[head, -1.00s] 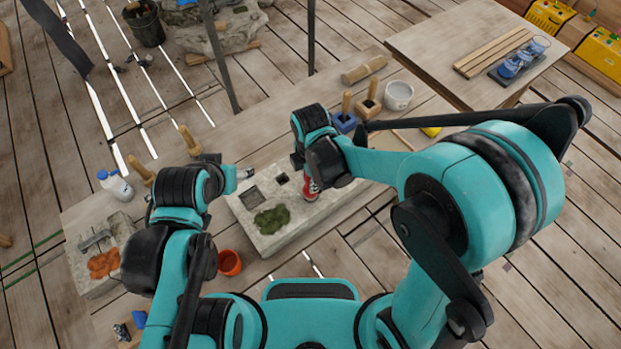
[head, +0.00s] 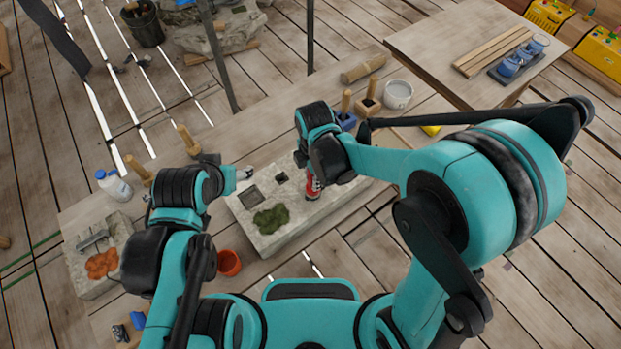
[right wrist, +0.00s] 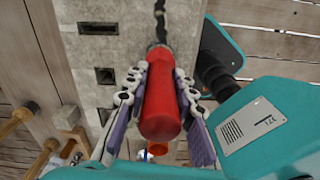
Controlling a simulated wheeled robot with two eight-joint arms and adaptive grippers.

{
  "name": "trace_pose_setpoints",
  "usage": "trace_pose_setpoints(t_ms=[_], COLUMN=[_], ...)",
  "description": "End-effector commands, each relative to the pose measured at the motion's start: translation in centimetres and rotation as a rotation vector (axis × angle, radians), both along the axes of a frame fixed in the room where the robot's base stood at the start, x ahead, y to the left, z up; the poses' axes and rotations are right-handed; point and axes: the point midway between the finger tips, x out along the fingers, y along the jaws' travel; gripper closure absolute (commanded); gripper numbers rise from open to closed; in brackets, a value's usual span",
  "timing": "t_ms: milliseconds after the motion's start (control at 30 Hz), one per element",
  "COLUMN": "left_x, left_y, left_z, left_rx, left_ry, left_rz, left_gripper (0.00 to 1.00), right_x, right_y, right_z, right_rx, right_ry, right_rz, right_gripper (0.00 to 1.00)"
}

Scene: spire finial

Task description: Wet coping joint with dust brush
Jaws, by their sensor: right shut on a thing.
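My right gripper (right wrist: 160,75) is shut on a red cylinder (right wrist: 162,108), which also shows in the head view (head: 312,187). Its far end sits over the grey stone coping (head: 290,222), near a dark, jagged joint line (right wrist: 160,18) in the stone. I cannot tell whether the end touches the stone, or whether the cylinder is the dust brush's handle. The coping has square recesses and a green moss patch (head: 271,219). My left gripper (head: 242,174) is by the coping's left end; its fingers are too small to read.
Wooden-handled tools in blocks (head: 347,101) and a whitish bucket (head: 398,95) stand behind the coping. An orange pot (head: 229,262) is at its front left. A blue-capped white bottle (head: 116,187) and a slab with an orange patch (head: 101,265) are at left.

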Motion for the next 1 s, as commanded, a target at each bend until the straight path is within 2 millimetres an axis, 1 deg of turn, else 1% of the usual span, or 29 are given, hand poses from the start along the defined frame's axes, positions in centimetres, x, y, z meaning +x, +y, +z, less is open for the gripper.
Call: trace_pose_setpoints(t_ms=[300,567,1000], left_x=[0.0,0.0,0.0], left_y=[0.0,0.0,0.0], left_z=[-0.4,-0.5,-0.7], left_rx=[0.000,0.000,0.000], left_ry=[0.000,0.000,0.000], left_rz=[0.000,0.000,0.000], left_gripper=[0.40,0.40,0.40], right_x=[1.0,1.3,2.6], right_y=[-1.4,-1.9,-3.7], right_z=[-0.2,-0.2,0.0], right_rx=[-0.002,-0.003,-0.002], right_ry=[-0.001,-0.001,-0.001], right_rz=[-0.003,-0.002,-0.003], right_gripper=[1.00,1.00,1.00])
